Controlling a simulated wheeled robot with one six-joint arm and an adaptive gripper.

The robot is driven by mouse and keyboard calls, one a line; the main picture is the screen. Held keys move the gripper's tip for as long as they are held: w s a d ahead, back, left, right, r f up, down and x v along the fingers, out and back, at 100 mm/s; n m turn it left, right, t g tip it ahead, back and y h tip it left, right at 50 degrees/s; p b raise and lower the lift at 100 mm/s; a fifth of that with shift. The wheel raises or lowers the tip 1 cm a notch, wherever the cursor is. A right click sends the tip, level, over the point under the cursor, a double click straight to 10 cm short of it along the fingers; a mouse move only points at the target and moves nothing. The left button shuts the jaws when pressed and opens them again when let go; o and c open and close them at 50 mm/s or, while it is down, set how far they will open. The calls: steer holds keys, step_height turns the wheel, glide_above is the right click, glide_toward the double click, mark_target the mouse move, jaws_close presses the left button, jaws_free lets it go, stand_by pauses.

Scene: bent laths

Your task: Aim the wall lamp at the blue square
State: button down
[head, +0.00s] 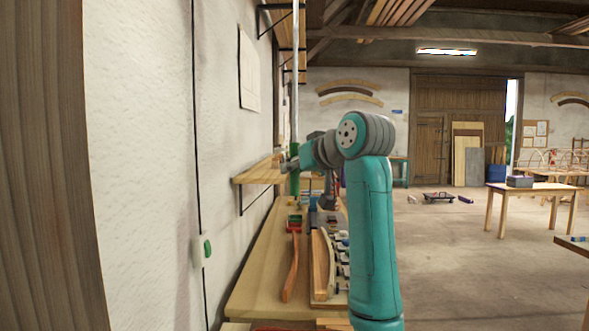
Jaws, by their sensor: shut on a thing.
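My teal and grey arm rises in front of the workbench and bends left at its grey elbow. I cannot pick out a blue square for certain. A small blue patch (397,112) shows on the far wall.
The wooden workbench (255,270) runs along the left wall, with a curved red-brown lath (291,268) and a curved wooden form (322,265) on it. A shelf (258,173) and a vertical pole (295,90) stand close to my wrist. The floor at right is open before a table (535,188).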

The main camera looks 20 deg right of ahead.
steer(key=shift+r, duration=0.15)
steer(key=c, duration=1)
jaws_free()
steer(key=v, duration=1.2)
steer(key=shift+a, duration=0.1)
